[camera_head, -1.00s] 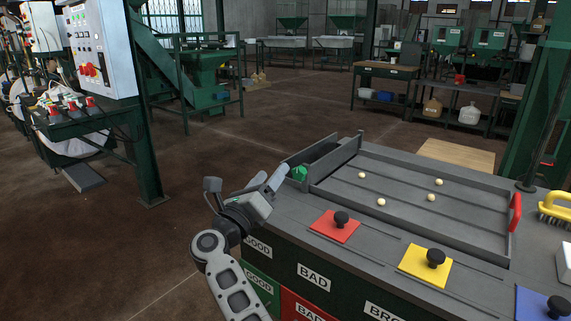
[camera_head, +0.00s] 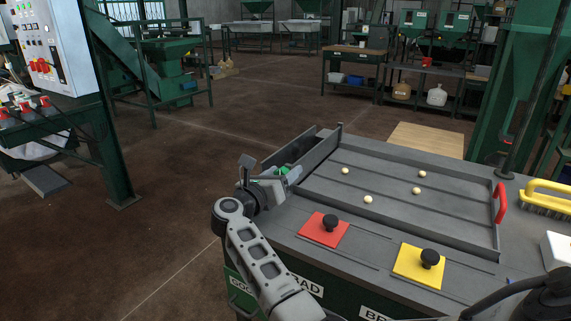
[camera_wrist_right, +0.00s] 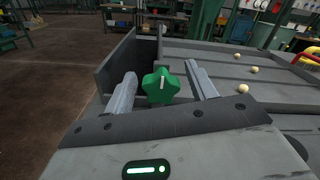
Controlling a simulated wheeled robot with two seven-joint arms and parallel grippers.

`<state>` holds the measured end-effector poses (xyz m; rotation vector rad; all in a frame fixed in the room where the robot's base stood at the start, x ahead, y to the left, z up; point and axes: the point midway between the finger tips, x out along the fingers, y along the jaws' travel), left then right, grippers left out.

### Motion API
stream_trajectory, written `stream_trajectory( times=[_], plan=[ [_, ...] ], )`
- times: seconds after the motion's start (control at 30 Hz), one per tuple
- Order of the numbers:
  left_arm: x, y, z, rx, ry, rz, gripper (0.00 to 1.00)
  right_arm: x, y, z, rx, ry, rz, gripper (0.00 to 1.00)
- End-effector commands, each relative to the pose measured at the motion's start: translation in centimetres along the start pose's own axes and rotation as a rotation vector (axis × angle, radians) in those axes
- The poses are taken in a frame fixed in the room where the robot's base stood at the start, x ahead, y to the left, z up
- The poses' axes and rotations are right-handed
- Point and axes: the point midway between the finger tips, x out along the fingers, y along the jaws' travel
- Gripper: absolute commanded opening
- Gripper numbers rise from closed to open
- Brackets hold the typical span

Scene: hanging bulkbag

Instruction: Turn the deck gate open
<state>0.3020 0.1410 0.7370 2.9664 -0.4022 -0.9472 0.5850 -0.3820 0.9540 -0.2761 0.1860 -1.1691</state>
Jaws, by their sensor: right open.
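The deck gate's green star-shaped knob (camera_wrist_right: 160,86) sits at the near end of a dark trough on the left edge of the deck. A short white mark on it points roughly upright in the right wrist view. In the head view the knob (camera_head: 284,170) is partly hidden behind my gripper. My right gripper (camera_head: 284,178) is open at the knob. In the right wrist view its two fingers (camera_wrist_right: 162,84) stand either side of the knob with gaps visible. Whether the gate itself is open cannot be told. My left gripper is not in view.
The grey sorting deck (camera_head: 390,205) holds several pale balls and has a red handle (camera_head: 501,202) at its right. Red (camera_head: 324,230) and yellow (camera_head: 419,264) plates with black knobs lie in front. A yellow brush (camera_head: 545,196) lies at right. Open floor is left.

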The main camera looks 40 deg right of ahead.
Motion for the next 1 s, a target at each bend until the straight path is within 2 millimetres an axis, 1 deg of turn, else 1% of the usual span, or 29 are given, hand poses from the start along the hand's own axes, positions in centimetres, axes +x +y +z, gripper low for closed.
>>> stream_trajectory(
  times=[0.03, 0.1, 0.2, 0.5, 0.53, 0.57, 0.6, 0.67, 0.7, 0.87, 1.0],
  plan=[
    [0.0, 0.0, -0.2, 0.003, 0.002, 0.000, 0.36, 0.7, -0.2, 0.1, -0.001, -0.002, -0.002, 0.56],
    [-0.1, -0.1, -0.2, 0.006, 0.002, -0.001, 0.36, 1.3, -0.3, 0.0, -0.001, -0.002, -0.001, 0.56],
    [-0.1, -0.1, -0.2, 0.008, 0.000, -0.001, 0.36, 1.8, -0.3, -0.1, -0.001, -0.001, 0.001, 0.56],
    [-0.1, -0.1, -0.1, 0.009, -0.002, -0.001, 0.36, 2.0, -0.4, -0.2, 0.000, -0.001, 0.001, 0.56],
    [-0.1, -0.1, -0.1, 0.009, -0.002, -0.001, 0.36, 2.0, -0.4, -0.1, 0.000, -0.001, 0.001, 0.54],
    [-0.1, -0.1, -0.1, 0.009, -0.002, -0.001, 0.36, 2.0, -0.4, -0.1, 0.000, -0.001, 0.001, 0.45],
    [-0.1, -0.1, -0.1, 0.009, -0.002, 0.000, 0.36, 2.0, -0.4, -0.1, 0.000, -0.001, 0.001, 0.34],
    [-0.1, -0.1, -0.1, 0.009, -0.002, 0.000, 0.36, 2.0, -0.4, -0.1, 0.000, -0.001, 0.001, 0.17],
    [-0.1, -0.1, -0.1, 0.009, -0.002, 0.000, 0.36, 2.0, -0.4, -0.1, 0.000, -0.001, 0.001, 0.11],
    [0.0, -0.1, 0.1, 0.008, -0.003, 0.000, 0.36, 2.0, -0.4, -0.2, 0.003, -0.001, 0.001, 0.12],
    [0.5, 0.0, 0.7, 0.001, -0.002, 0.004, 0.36, 2.0, -0.3, -0.5, 0.031, 0.001, 0.000, 0.12]
  ],
)
